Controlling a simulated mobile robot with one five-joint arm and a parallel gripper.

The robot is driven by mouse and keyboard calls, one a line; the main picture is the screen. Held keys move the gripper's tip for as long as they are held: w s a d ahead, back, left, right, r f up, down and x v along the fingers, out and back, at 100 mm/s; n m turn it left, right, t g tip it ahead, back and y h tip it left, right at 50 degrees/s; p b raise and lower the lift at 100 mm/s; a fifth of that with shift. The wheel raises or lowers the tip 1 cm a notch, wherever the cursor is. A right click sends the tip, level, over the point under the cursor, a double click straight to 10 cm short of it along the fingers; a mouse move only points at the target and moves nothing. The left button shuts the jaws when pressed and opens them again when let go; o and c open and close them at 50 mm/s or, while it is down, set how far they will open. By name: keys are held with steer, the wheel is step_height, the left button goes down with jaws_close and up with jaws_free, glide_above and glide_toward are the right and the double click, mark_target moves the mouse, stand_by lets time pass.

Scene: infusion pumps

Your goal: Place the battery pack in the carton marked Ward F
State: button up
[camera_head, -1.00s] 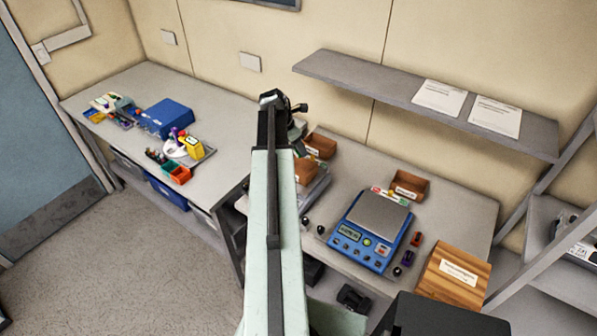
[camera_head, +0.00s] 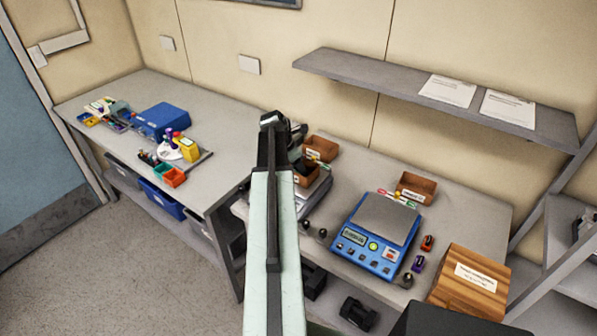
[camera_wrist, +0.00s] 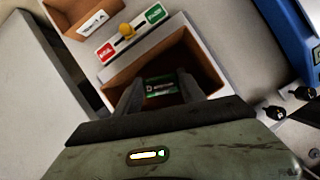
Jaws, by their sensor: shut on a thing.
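The battery pack (camera_wrist: 160,90), dark with green ends and pale lettering, shows between the two fingers of my gripper (camera_wrist: 160,78) in the wrist view. My gripper is shut on it. Both sit over the open top of a brown carton (camera_wrist: 196,48); whether the pack touches the carton floor I cannot tell. This carton's label is hidden. Another brown carton (camera_wrist: 62,12) with a white label, too blurred to read, stands beyond. In the head view my gripper (camera_head: 297,140) is beside two brown cartons (camera_head: 320,149) (camera_head: 306,178), partly covering them; the pack is hidden there.
A red-and-green plate with a yellow knob (camera_wrist: 127,30) lies between the cartons. A blue scale (camera_head: 372,235), a third small carton (camera_head: 416,188) and a wooden box (camera_head: 470,280) stand to the right. A grey shelf (camera_head: 400,85) overhangs the back. Another bench (camera_head: 95,140) is at left.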

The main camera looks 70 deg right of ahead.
steer(key=shift+f+b, duration=0.25)
steer(key=shift+b, duration=0.05)
steer(key=o, duration=1.5)
steer(key=shift+r, duration=0.15)
steer(key=shift+c, duration=0.2)
steer(key=shift+r+p, duration=0.25)
steer(key=shift+p, duration=0.15)
steer(key=p+v, duration=1.1)
steer(key=shift+w+a+r, duration=0.1)
steer(key=shift+a+r, duration=0.05)
steer(key=shift+r, duration=0.25)
